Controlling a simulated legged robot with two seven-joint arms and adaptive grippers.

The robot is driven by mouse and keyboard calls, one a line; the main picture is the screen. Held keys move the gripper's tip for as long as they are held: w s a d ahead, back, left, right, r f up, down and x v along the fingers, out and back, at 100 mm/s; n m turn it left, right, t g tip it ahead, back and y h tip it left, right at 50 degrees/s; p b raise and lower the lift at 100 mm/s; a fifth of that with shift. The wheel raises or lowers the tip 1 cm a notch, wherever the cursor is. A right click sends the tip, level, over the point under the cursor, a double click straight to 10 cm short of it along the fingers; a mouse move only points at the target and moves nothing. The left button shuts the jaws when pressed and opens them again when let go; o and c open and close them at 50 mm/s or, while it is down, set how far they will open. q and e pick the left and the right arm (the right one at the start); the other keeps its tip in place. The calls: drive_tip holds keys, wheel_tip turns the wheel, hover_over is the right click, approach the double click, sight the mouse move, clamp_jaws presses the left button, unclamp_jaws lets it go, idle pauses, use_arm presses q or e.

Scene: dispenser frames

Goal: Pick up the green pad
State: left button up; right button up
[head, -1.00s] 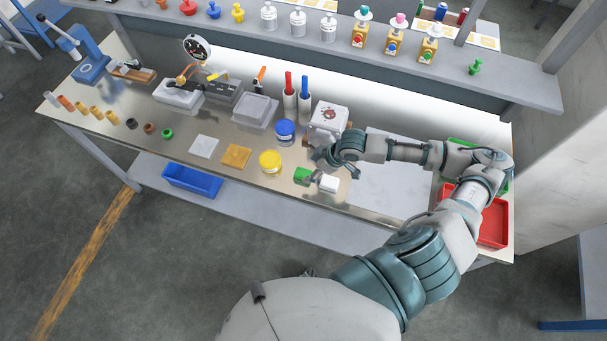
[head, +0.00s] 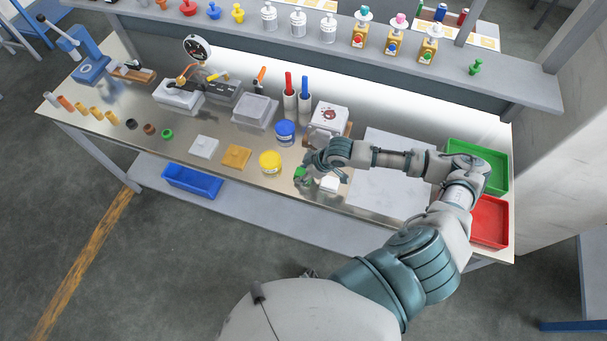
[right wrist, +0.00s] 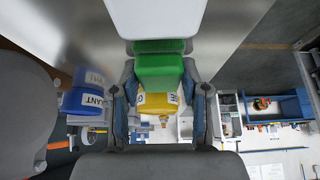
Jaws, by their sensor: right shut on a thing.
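The green pad (head: 301,171) is near the front edge of the steel bench, right of a yellow-lidded jar. My right gripper (head: 306,175) is shut on it, and its fingers hide part of the pad in the head view. In the right wrist view the green pad (right wrist: 158,66) sits between the two fingers of my right gripper (right wrist: 160,88). I cannot tell whether the pad touches the bench. I do not make out my left gripper.
A green tray (head: 480,160) and red tray (head: 490,222) are at the right end. A shelf (head: 450,75) runs behind.

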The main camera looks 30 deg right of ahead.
sight(298, 172)
drive_tip(key=shift+r, duration=0.8)
drive_tip(key=shift+s+r, duration=0.2)
drive_tip(key=shift+r, duration=0.85)
drive_tip(key=s+a+p, duration=0.1)
drive_tip(key=s+p, duration=0.2)
drive_tip(key=s, duration=0.4)
drive_tip(key=s+a+r+p, duration=0.1)
drive_tip(key=s+a+p, duration=0.1)
drive_tip(key=s, duration=0.6)
drive_tip(key=shift+s+r+p, duration=0.15)
drive_tip(key=shift+s+p, duration=0.05)
drive_tip(key=shift+p, duration=0.2)
drive_tip(key=shift+a, duration=0.1)
